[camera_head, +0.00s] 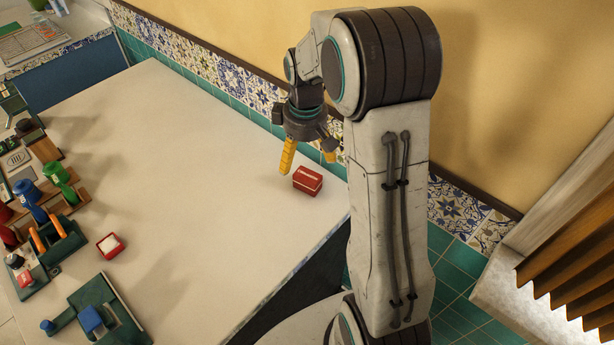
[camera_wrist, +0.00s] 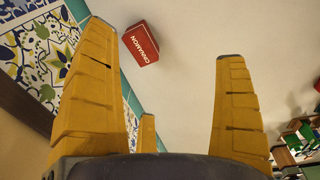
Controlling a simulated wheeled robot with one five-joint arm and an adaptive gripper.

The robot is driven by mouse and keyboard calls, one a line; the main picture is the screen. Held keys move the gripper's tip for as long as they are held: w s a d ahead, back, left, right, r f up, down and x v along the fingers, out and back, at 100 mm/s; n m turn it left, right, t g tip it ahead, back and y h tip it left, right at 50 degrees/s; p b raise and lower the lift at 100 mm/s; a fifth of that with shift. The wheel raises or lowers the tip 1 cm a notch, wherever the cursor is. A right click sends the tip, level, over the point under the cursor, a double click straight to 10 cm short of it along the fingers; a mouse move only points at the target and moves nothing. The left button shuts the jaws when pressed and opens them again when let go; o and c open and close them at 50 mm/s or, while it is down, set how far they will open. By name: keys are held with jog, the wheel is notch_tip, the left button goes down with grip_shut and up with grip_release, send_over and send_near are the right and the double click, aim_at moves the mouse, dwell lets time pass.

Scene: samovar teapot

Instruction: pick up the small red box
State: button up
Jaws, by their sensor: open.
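A small red box (camera_head: 308,180) with pale lettering lies on the white counter (camera_head: 190,150), near its right end. In the wrist view the red box (camera_wrist: 140,44) reads "CINNAMON" and sits beyond the fingertips, nearer the left finger, between the two long fingers. My gripper (camera_head: 308,160) hangs above the counter, just behind and over the box in the head view. Its yellow fingers (camera_wrist: 160,50) are spread apart with nothing between them. The box is apart from the fingers in the wrist view.
A tiled wall (camera_head: 235,80) runs along the counter's back, close to the box. At the left are several coloured tools and holders (camera_head: 45,205), a small red container with white contents (camera_head: 110,245) and a green stand (camera_head: 105,315). The counter's middle is clear.

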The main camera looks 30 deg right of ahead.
jog(key=n+g+p, duration=0.1)
jog(key=n+p, duration=0.1)
send_over(309, 172)
jog(key=f, duration=0.9)
jog(key=shift+s+f, duration=0.1)
jog(key=shift+s, duration=0.2)
notch_tip(309, 172, down, 2)
jog(key=shift+w+d+f, duration=0.1)
jog(key=shift+d, duration=0.05)
jog(key=shift+f+p, duration=1.05)
jog(key=shift+f, duration=1.75)
jog(key=c, duration=1.3)
jog(key=shift+w+r, duration=0.1)
jog(key=shift+r, duration=0.1)
